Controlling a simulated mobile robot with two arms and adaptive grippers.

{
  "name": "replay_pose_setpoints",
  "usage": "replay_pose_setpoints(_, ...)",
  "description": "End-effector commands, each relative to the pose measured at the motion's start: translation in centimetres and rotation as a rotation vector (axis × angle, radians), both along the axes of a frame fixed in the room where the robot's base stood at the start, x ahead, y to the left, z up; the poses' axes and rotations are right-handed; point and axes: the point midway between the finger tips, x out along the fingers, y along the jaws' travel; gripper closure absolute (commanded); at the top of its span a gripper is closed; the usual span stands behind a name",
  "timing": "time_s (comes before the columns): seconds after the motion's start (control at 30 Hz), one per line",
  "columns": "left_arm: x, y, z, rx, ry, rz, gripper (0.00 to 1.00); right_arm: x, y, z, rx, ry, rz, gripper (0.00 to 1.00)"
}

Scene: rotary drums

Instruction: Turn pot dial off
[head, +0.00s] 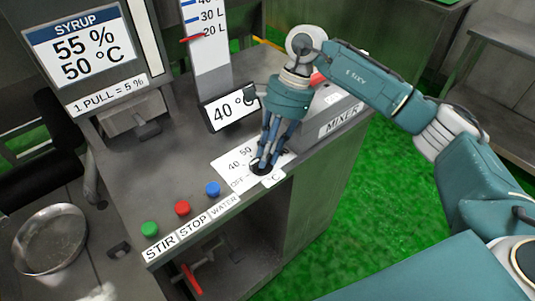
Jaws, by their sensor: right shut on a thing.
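The pot dial (257,167) is a small dark knob on a white scale plate (237,177) on top of the grey cabinet. The plate reads OFF, 40 and 50, with a °C label in front. My right gripper (266,163) points down from above and is shut on the dial. Its fingers hide most of the knob, so I cannot tell exactly where it points. A small display (230,111) behind the plate reads 40 °, and its right end is hidden by my gripper. My left gripper is not in view.
Green, red and blue buttons (212,189) sit left of the dial, above STIR, STOP and WATER labels. A syrup display (85,50) and a litre gauge (209,40) stand behind. A round metal pan (50,238) is at lower left. Green floor lies to the right.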

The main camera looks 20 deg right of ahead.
Motion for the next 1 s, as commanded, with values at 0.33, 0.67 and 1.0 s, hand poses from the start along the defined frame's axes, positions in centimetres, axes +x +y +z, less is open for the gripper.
replay_pose_setpoints(0.33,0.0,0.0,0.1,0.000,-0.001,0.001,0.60,0.1,0.0,0.2,0.003,-0.007,0.001,0.62)
replay_pose_setpoints(0.67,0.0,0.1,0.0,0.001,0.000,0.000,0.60,0.1,0.0,0.2,0.000,-0.004,0.001,0.58)
replay_pose_setpoints(1.0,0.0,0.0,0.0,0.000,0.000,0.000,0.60,0.2,0.0,5.4,0.001,-0.009,0.002,0.58)
